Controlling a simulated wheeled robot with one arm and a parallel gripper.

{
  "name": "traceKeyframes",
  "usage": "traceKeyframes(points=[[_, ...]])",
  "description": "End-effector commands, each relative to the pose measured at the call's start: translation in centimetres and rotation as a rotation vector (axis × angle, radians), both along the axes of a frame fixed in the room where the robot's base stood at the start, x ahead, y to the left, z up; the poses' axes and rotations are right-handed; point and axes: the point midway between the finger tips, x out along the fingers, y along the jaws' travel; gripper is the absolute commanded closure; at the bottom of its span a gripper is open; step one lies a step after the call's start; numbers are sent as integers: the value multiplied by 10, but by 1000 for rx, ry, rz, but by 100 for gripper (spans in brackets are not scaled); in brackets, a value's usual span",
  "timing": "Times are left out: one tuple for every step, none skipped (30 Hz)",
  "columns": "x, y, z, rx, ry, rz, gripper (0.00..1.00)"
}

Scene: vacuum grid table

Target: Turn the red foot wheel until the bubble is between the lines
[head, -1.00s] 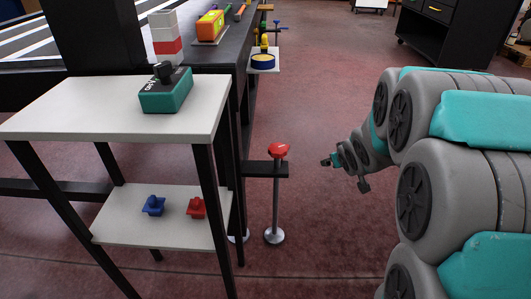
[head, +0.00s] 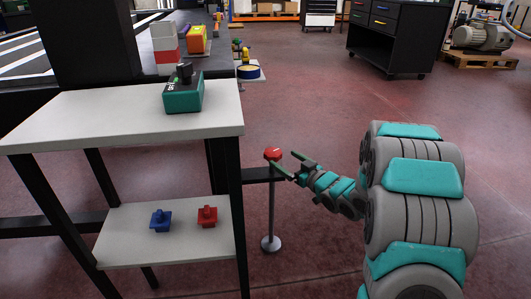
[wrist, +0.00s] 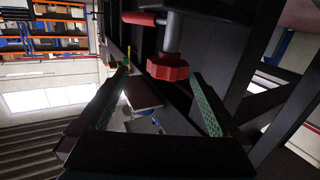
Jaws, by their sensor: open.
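The red foot wheel (head: 273,153) sits on top of a thin metal leg beside the dark table frame. In the wrist view the red wheel (wrist: 168,70) shows as a ridged knob on a grey stem, with a red handle-like part (wrist: 143,18) beyond it. My gripper (head: 285,160) is open just right of the wheel in the head view. In the wrist view my gripper (wrist: 160,76) has its green-padded fingers spread, with the wheel between or just beyond their tips; contact is not visible. I cannot make out a bubble or its lines.
A white-topped stand (head: 130,112) is close on the left, carrying a teal box (head: 184,97) with a black knob. Its lower shelf (head: 130,250) holds a blue knob (head: 160,220) and a red knob (head: 207,216). The floor right of the leg is clear.

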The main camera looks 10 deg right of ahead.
Motion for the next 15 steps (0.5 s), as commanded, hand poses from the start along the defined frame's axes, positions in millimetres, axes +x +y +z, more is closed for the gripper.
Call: traceKeyframes(points=[[-1,1,-3,14,-8,10,0],[-1,2,-3,23,-16,16,0],[-1,3,-2,36,-27,24,0],[-2,4,-2,43,-33,30,0],[-2,5,-2,51,-38,36,0],[-2,6,-2,57,-43,42,0],[-2,7,-2,61,-45,44,0],[-1,8,-2,63,-47,46,0],[2,10,-2,63,-48,48,0],[4,12,-2,64,-48,49,0],[7,14,-2,64,-48,50,0],[12,17,-2,65,-49,50,0],[16,19,-2,64,-49,49,0],[20,22,-2,64,-49,49,0],[26,25,-1,63,-49,49,0]])
